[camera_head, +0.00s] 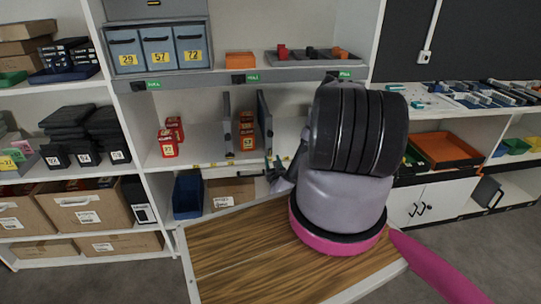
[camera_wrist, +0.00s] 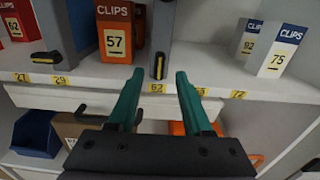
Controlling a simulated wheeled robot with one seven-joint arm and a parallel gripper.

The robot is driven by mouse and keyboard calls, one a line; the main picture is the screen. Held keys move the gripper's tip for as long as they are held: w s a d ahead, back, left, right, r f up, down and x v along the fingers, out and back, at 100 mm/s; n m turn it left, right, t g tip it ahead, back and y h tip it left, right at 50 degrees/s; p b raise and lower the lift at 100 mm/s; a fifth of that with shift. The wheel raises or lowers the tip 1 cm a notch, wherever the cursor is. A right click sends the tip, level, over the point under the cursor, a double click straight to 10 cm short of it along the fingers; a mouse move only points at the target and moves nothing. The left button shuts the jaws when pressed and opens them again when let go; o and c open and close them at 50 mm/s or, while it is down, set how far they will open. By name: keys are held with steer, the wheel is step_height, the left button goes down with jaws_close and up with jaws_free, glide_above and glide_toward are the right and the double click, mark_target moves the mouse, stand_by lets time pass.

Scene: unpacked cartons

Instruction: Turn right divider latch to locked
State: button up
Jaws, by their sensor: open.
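The right divider (camera_head: 264,118) is a grey upright panel on the middle shelf. In the wrist view, the right divider (camera_wrist: 163,25) shows its front edge, with a yellow-and-black right latch (camera_wrist: 158,67) standing upright along it near the shelf lip. My gripper (camera_wrist: 160,74) has teal fingers spread apart, one on each side of this latch, with nothing held. Contact with the latch cannot be told. The left divider (camera_wrist: 57,25) carries a similar left latch (camera_wrist: 45,57), lying nearly sideways. In the head view, my gripper (camera_head: 275,168) is partly hidden by my arm.
An orange clips box (camera_wrist: 115,32) stands between the dividers. White clips boxes (camera_wrist: 276,50) stand at right, red boxes (camera_head: 168,142) at left. Below the shelf are a blue bin (camera_head: 187,196) and a carton (camera_head: 232,190). A wooden tabletop (camera_head: 240,250) lies in front.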

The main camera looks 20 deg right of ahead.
mark_target(270, 153)
steer(key=x, duration=0.5)
jaws_close()
